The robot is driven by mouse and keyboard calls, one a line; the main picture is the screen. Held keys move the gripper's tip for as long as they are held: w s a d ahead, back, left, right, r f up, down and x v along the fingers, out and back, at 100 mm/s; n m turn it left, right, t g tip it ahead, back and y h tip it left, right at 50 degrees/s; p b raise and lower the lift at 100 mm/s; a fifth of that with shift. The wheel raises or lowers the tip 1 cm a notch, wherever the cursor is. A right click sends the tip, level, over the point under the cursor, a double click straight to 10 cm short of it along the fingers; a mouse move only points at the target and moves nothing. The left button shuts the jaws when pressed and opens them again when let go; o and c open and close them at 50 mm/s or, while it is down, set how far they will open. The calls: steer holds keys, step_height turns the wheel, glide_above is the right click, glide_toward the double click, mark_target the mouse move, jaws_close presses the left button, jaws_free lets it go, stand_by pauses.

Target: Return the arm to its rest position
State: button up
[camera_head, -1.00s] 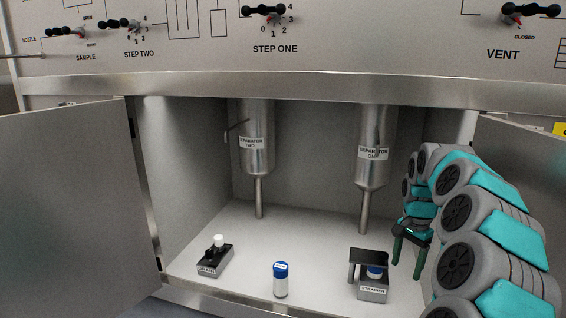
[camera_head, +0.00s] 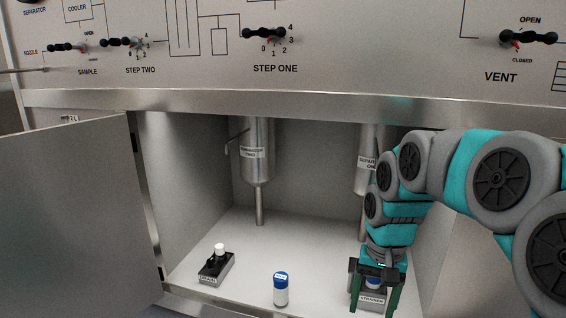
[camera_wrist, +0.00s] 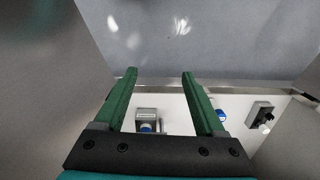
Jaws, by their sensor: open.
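My arm, grey and teal, reaches in from the right of the head view and bends down at the cabinet. My gripper (camera_head: 375,292) is open and points down, with its green fingers apart in front of the strainer block (camera_head: 371,301) in the picture. Nothing is held between the fingers. In the wrist view my gripper (camera_wrist: 158,76) also shows open and empty. The strainer block (camera_wrist: 146,115) with its blue-capped vial lies beyond and between the fingers there. My arm hides part of the separator one cylinder (camera_head: 366,170).
A blue-capped vial (camera_head: 281,290) stands on the cabinet floor (camera_head: 300,245). A drain block (camera_head: 216,265) with a white cap sits left of it. The separator two cylinder (camera_head: 257,155) hangs above. The open left door (camera_head: 70,215) and valve panel (camera_head: 350,45) bound the space.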

steer(key=s+a+f+n+g+p, duration=0.1)
steer(key=s+a+n+p, duration=0.1)
steer(key=s, duration=2.1)
steer(key=shift+s+a+n+h+p, duration=0.15)
steer(key=shift+s+n+h+p, duration=0.15)
steer(key=shift+n+p, duration=0.65)
